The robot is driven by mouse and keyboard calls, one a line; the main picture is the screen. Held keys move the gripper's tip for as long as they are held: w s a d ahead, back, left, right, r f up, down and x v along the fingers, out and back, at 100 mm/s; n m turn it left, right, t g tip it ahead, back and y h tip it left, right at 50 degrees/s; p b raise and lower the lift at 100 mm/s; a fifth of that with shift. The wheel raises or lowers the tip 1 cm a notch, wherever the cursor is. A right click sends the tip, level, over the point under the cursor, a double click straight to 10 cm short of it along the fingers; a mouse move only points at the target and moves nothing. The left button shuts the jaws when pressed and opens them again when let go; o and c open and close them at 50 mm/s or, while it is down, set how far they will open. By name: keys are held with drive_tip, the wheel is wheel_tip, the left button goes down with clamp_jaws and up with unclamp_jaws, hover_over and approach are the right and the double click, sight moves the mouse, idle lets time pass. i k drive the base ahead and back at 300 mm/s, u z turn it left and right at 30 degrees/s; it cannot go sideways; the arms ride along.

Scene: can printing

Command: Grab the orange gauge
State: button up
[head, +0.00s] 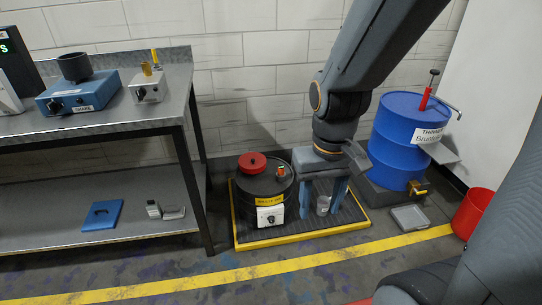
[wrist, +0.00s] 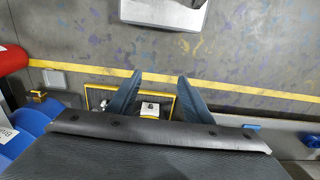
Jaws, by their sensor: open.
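I cannot tell for sure which thing is the orange gauge. A small orange piece (head: 281,171) with a pale top sits on the black drum (head: 247,187), beside its red lid (head: 252,160). Another small orange-yellow piece (head: 147,69) stands on a white box (head: 148,87) on the bench. My gripper (head: 323,212) is open and points down, just right of the drum. In the wrist view its two blue fingers (wrist: 160,78) are apart with nothing held. A white dial box (wrist: 150,110) shows between and below them.
The drum stands on a yellow-edged tray (head: 290,239). A small grey cup (head: 322,205) shows between my fingers. A blue barrel (head: 400,135) stands to the right, with a red bin (head: 472,213) beyond. The steel bench (head: 100,123) is on the left. The floor in front is clear.

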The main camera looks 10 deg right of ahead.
sight(280, 168)
drive_tip(key=u, duration=0.45)
drive_tip(key=i, duration=1.6)
drive_tip(key=z, duration=0.5)
